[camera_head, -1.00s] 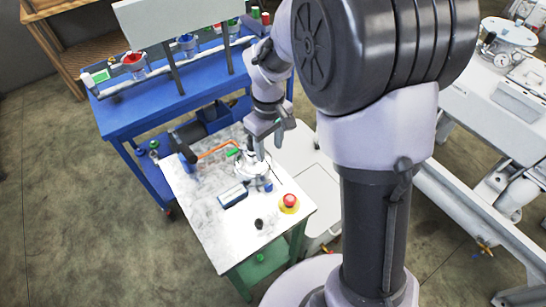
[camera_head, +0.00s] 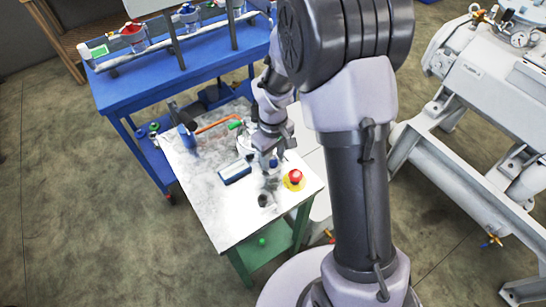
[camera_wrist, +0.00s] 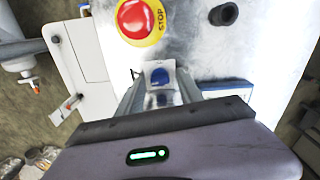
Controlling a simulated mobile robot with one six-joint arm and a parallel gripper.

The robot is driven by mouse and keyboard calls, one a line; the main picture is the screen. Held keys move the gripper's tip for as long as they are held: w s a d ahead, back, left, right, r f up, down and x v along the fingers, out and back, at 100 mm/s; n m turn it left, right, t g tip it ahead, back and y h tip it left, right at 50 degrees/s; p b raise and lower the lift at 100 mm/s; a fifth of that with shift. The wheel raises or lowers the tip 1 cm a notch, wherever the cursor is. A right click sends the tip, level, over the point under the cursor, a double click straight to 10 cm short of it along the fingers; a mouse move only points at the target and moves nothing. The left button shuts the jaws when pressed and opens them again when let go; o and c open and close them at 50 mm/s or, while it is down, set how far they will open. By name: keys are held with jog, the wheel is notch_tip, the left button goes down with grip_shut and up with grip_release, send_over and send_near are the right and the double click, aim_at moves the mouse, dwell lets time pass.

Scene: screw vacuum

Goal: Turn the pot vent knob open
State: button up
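A small blue knob (camera_wrist: 160,77) on a pale square base shows between the fingers of my gripper (camera_wrist: 159,82) in the wrist view. The fingers are apart, one on each side of it; I cannot tell whether they touch it. In the head view, my gripper (camera_head: 266,165) points down over the white-topped table, just left of the red stop button (camera_head: 295,176). A silvery pot (camera_head: 243,144) stands behind my wrist, mostly hidden. I cannot tell whether the blue knob is the pot's vent knob.
The red button (camera_wrist: 140,19) and a black knob (camera_wrist: 223,14) are close beyond the fingertips. A blue-and-white box (camera_head: 235,172) lies left of my gripper. A blue bench (camera_head: 165,92) stands behind the table. Grey machinery (camera_head: 490,85) is at right.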

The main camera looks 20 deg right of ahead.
aim_at(273, 160)
grip_shut()
jog(key=shift+m, duration=0.9)
jog(key=shift+o, duration=1.1)
grip_release()
notch_tip(273, 160, up, 17)
jog(key=p, duration=0.8)
jog(key=shift+r, duration=0.2)
